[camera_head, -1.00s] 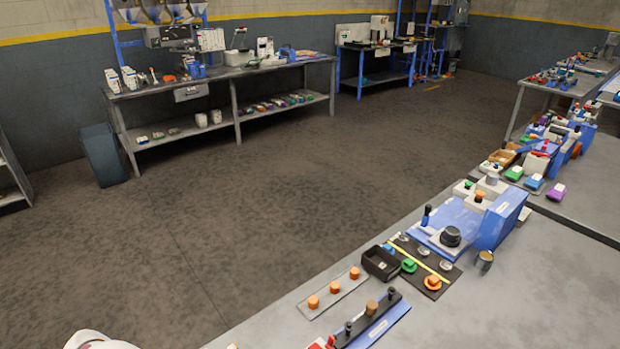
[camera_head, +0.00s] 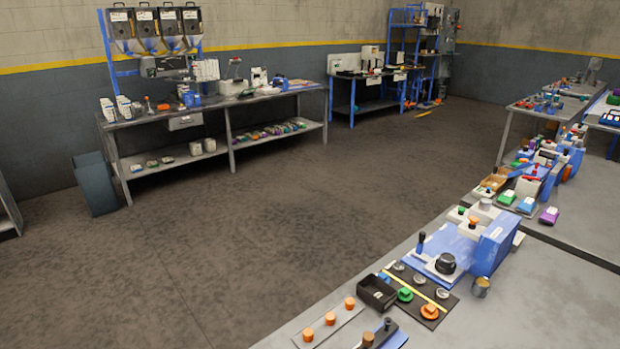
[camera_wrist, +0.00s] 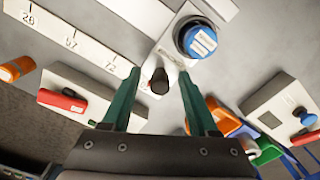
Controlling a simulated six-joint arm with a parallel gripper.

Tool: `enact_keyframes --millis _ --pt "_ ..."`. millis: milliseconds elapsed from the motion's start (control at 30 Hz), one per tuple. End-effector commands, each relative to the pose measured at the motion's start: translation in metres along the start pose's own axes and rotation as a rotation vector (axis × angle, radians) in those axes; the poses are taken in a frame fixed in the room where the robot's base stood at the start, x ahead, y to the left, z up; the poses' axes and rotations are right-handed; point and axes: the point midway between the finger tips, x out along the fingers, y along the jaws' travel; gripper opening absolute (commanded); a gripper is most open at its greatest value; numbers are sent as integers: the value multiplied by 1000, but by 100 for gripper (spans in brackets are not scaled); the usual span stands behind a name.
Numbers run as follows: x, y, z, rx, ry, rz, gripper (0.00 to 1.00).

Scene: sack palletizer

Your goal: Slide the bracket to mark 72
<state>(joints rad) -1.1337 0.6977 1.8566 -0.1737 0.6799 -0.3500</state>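Past mark 72 a pale plate (camera_wrist: 176,48) carries a black knob (camera_wrist: 159,82) and a large blue round cap with a white label (camera_wrist: 197,38). This plate looks like the bracket, but I cannot be sure. My gripper (camera_wrist: 156,76) is open, its two dark green fingers on either side of the black knob. I cannot tell whether they touch it. My gripper is not in the head view.
In the wrist view, a pale block with a red handle (camera_wrist: 62,101) lies left, and a pale box with a blue button (camera_wrist: 281,108) lies right. Orange and green parts (camera_wrist: 232,122) sit near the right finger. The head view shows a crowded bench (camera_head: 545,280) and open floor.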

Motion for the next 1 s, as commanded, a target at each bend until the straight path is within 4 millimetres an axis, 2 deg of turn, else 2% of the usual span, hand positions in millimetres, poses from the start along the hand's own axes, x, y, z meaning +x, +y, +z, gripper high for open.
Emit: enact_keyframes --millis 33,133,267,800,1000 --pt "6 0 1 1 -2 0 29" --pt "6 0 1 2 -2 0 11" --pt "6 4 3 2 -3 0 11" --pt "6 49 30 -2 -6 1 10" --pt "6 53 32 -7 -6 1 10"
